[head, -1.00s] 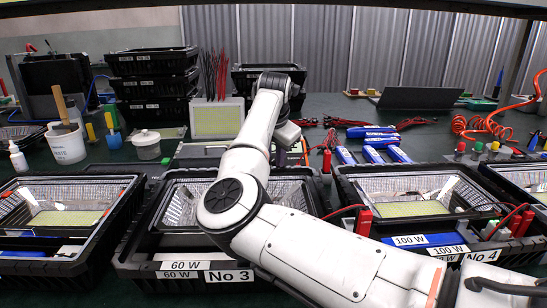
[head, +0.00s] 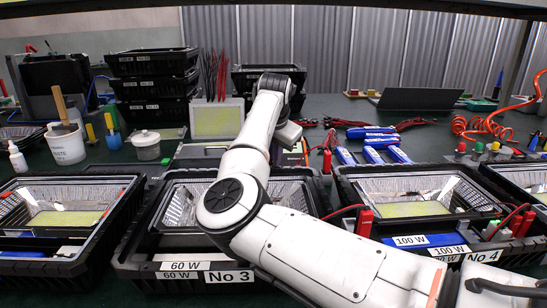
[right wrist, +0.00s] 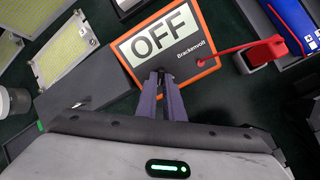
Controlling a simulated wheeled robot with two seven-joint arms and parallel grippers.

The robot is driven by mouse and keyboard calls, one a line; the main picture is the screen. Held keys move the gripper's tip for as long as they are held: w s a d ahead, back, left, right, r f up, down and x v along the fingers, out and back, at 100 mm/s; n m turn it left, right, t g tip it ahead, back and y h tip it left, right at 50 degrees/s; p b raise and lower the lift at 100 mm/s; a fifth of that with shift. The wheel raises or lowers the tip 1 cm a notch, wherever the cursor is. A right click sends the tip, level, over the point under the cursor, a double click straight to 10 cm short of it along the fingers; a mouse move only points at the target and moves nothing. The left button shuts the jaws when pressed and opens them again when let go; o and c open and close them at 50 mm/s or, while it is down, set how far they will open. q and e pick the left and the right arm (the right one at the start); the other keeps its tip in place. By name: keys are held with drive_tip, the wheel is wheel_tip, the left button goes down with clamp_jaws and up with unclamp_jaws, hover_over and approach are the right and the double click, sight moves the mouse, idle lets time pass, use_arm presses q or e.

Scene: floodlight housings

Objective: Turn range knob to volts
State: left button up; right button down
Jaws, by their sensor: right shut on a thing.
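The meter (right wrist: 190,45) has an orange rim and a large display (right wrist: 160,40) reading OFF, with the name Brackenvolt on its face. In the right wrist view my right gripper (right wrist: 161,78) reaches the meter's face just below the display. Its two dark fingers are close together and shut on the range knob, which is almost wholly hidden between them. In the head view my right arm covers most of the meter (head: 296,155); only its right part with an orange edge shows. My left gripper is not in view.
A red test lead plug (right wrist: 258,54) lies at the meter's right side. A dark grey box (right wrist: 95,75) is close on its left. Housing trays stand in front, including the No 3 crate (head: 140,262) under my arm. Blue-and-white packs (head: 372,143) lie to the right.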

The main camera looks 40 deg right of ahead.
drive_tip(key=n+b, duration=0.1)
drive_tip(key=n, duration=0.3)
drive_tip(key=shift+s, duration=0.1)
drive_tip(key=shift+d+n+b, duration=0.15)
drive_tip(key=shift+n+b, duration=0.2)
drive_tip(key=shift+n, duration=1.55)
drive_tip(key=c, duration=1.9)
unclamp_jaws()
drive_tip(key=shift+o, duration=0.2)
drive_tip(key=p+v, duration=0.1)
drive_tip(key=v, duration=0.9)
drive_tip(key=shift+s, duration=0.3)
drive_tip(key=shift+r, duration=0.15)
